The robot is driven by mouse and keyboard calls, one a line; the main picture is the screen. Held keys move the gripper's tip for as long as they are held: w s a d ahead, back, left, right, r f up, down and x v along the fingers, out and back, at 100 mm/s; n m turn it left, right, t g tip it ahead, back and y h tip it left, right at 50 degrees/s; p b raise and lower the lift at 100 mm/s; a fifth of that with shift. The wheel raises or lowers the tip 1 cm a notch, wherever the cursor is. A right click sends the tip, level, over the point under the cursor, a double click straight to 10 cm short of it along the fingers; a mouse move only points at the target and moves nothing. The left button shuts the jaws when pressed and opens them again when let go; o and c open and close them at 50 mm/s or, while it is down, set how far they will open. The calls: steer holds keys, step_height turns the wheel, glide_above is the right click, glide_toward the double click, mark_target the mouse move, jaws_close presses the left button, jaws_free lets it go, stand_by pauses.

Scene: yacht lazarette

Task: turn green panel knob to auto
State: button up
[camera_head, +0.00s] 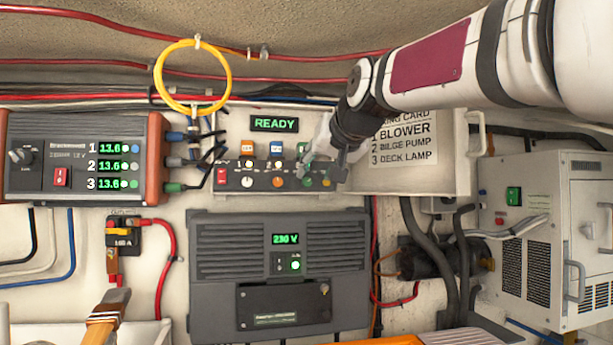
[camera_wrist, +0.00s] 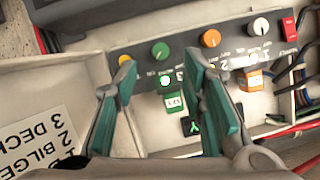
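The green knob (camera_wrist: 160,50) sits on the dark strip of the control panel (camera_wrist: 186,62). In the wrist view it shows between and just beyond the fingertips of my gripper (camera_wrist: 160,64). The fingers are spread wide, with a gap around the knob, and hold nothing. In the head view my gripper (camera_head: 322,166) is at the right end of the panel, partly covering it near the green knob (camera_head: 308,181). The knob's pointer direction and the small position labels are too small to read. A white lamp (camera_wrist: 165,81) and a green tag (camera_wrist: 175,104) are beside the knob.
An orange knob (camera_wrist: 211,38), a white knob (camera_wrist: 261,26) and a yellow knob (camera_wrist: 125,59) share the strip, with a red switch (camera_wrist: 289,29) at its end. A READY display (camera_head: 275,124) is above.

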mark_target(308, 180)
steer(key=x, duration=0.5)
jaws_close()
